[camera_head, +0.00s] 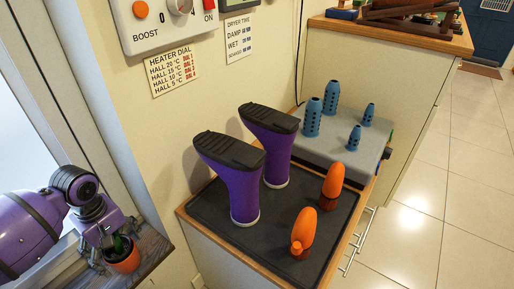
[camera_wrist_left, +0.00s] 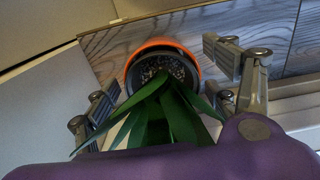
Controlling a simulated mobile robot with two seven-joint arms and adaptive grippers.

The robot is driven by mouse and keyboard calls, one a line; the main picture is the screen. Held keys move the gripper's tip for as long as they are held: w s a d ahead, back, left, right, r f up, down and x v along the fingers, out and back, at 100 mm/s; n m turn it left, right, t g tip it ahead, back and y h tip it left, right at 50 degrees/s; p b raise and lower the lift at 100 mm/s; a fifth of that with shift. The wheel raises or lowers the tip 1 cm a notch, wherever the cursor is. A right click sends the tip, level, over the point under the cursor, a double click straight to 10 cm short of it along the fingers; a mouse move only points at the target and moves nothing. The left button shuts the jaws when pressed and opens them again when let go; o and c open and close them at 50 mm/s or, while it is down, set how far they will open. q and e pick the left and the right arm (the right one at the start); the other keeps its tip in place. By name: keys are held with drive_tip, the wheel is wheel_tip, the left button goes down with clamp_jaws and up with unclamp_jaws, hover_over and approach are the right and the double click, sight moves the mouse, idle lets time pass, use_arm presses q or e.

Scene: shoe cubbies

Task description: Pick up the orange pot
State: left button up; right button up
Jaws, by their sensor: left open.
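The orange pot (camera_head: 126,264) stands on the wooden sill at the lower left of the head view, with a long-leaved green plant (camera_head: 118,243) in it. In the left wrist view I see its orange rim (camera_wrist_left: 168,42), dark soil and green leaves (camera_wrist_left: 165,115) hanging toward the camera. My left gripper (camera_head: 108,242) is open and close over the pot. In the wrist view the fingers of the gripper (camera_wrist_left: 163,82) are spread to the left and right of the pot, and I see no clear contact. The lower pot is partly hidden there. My right gripper is not in view.
The wood-grain sill (camera_head: 152,250) is narrow, beside the window frame and wall. To the right, a black tray (camera_head: 272,226) holds purple boots (camera_head: 243,196) and orange shoe trees (camera_head: 304,232). A grey box (camera_head: 334,152) with blue pegs stands behind.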

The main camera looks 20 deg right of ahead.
use_arm(q)
drive_tip(key=shift+f, duration=0.65)
drive_tip(key=shift+r, duration=0.15)
drive_tip(key=c, duration=1.2)
drive_tip(key=shift+c, duration=0.6)
drive_tip(key=shift+r, duration=0.15)
